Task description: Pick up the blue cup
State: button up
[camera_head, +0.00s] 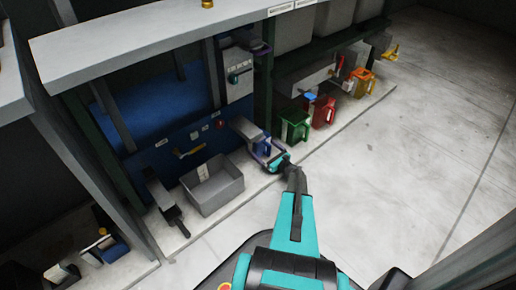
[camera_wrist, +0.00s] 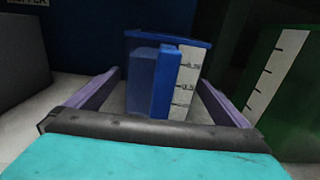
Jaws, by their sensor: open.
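The blue cup (camera_wrist: 150,72) stands upright in the middle of the wrist view, with its handle facing me and a white measuring scale on its side. My gripper (camera_wrist: 155,98) is open, with one purple finger on each side of the cup's lower part. I cannot tell whether the fingers touch it. In the head view the blue cup (camera_head: 262,146) is small and partly hidden by my gripper (camera_head: 267,155), at the edge of the pale base in front of the machine.
A green cup (camera_wrist: 286,85) stands close to the right of my gripper; it also shows in the head view (camera_head: 294,126). A red cup (camera_head: 323,112) and an orange cup (camera_head: 362,84) stand farther right. A grey bin (camera_head: 215,188) is to the left. The floor at right is clear.

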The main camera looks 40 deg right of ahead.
jog(key=shift+w+d+b, duration=0.15)
jog(key=shift+w+b, duration=0.4)
jog(key=shift+w, duration=1)
jog(key=shift+c, duration=0.4)
jog(key=c, duration=1.2)
jog(key=shift+r, duration=0.1)
jog(key=shift+r+p, duration=0.6)
jog(key=shift+r, duration=0.2)
notch_tip(320, 180, up, 2)
jog(key=shift+r+p, duration=0.1)
jog(key=shift+p, duration=0.5)
jog(key=s+a+p, duration=0.2)
jog(key=s, duration=0.5)
jog(key=s+a+r+p, duration=0.1)
jog(key=s+a+p, duration=0.1)
jog(key=s, duration=0.6)
jog(key=shift+a+p, duration=0.3)
jog(key=shift+a, duration=0.5)
